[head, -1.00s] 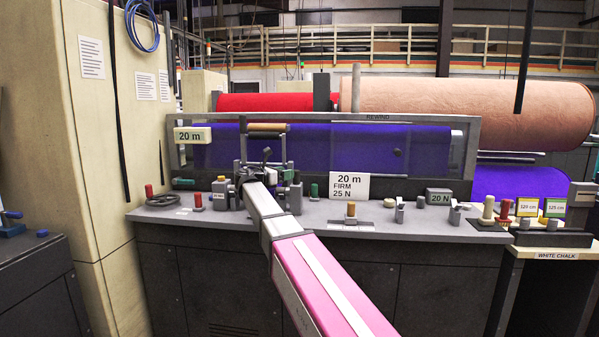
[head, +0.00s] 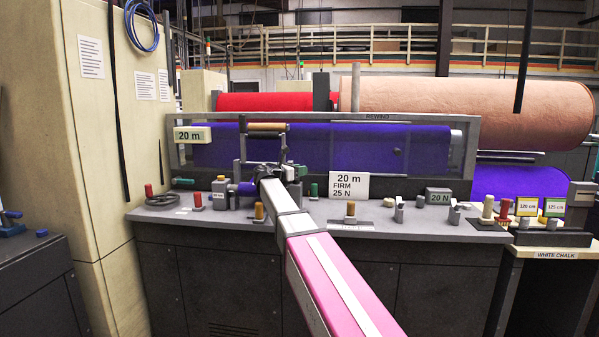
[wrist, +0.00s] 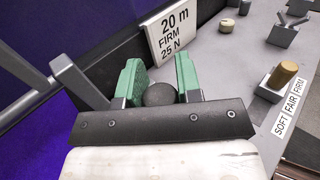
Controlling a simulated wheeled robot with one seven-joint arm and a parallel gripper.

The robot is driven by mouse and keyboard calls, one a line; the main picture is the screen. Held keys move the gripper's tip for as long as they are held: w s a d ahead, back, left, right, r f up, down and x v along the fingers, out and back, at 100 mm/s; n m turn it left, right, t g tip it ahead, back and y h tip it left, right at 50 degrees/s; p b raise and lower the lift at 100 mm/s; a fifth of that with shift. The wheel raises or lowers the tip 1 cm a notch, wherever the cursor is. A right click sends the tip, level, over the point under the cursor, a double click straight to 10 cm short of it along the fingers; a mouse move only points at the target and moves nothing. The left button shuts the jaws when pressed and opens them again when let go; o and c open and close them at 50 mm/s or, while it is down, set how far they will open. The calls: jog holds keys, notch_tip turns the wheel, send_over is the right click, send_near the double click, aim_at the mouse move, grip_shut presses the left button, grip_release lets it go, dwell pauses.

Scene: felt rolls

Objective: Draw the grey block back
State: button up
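My gripper (wrist: 160,82) has green fingertips that stand apart, with a dark round grey knob (wrist: 160,95) between them. The knob nearly fills the gap; I cannot tell whether the fingers press on it. In the head view my gripper (head: 284,172) is over the bench, in front of the purple felt and left of the 20 m FIRM 25 N card (head: 348,186). A grey block (head: 220,196) with a small label stands left of my gripper, with a purple piece beside it. Another grey block marked 20 N (head: 438,197) stands to the right. What the knob is attached to is hidden.
The grey bench (head: 330,213) carries several small knobs and levers, including a tan peg (head: 350,212) by the SOFT, FAIR, FIRM strip (wrist: 287,113). A framed purple felt sheet (head: 400,150) rises behind. A cream cabinet (head: 95,180) stands at left.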

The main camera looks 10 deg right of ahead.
grip_shut()
jog(key=d, duration=0.2)
jog(key=s+d, duration=0.2)
jog(key=d, duration=0.1)
jog(key=shift+d, duration=0.3)
jog(key=o, duration=0.8)
grip_release()
jog(key=shift+d, duration=0.1)
jog(key=v, duration=1)
jog(key=shift+a, duration=0.4)
jog(key=shift+s, duration=0.15)
